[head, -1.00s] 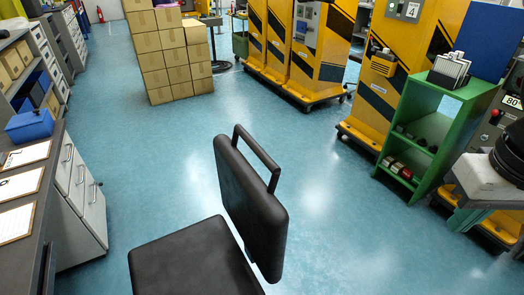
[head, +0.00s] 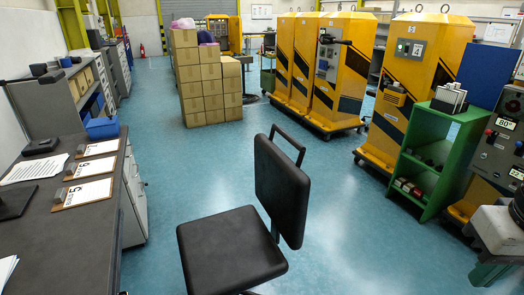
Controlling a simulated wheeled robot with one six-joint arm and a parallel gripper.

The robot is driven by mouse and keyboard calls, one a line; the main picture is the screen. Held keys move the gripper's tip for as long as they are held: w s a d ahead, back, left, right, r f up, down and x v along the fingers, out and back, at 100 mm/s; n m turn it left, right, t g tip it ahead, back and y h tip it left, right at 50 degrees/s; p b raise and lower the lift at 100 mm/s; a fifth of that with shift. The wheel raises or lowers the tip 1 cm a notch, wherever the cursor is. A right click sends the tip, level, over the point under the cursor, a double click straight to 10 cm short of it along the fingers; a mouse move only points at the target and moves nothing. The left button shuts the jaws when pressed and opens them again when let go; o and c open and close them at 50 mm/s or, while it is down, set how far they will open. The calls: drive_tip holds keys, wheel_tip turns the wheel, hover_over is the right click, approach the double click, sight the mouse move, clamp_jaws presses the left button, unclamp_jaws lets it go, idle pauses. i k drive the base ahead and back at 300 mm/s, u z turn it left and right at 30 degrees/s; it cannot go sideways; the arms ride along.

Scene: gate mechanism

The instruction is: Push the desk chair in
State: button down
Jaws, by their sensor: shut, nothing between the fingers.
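The desk chair (head: 232,248) stands on the blue floor in the lower middle of the head view. It has a black seat and a black backrest (head: 282,190) with a loop handle on top. The seat faces left toward the desk, and the backrest is on the far right side. The grey desk (head: 75,225) runs along the left, with a drawer unit (head: 134,200) at its far end. A strip of floor shows between desk and seat. The chair's base is mostly hidden below the frame. My gripper is not in view.
Stacked cardboard boxes (head: 210,90) stand at the back. Yellow cabinets (head: 340,75) line the right, with a green shelf (head: 432,155) nearer. Clipboards (head: 90,168) lie on the desk. The floor behind and right of the chair is clear.

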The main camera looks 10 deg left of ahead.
sight(233, 251)
drive_tip(key=u, duration=0.55)
drive_tip(key=i, duration=1)
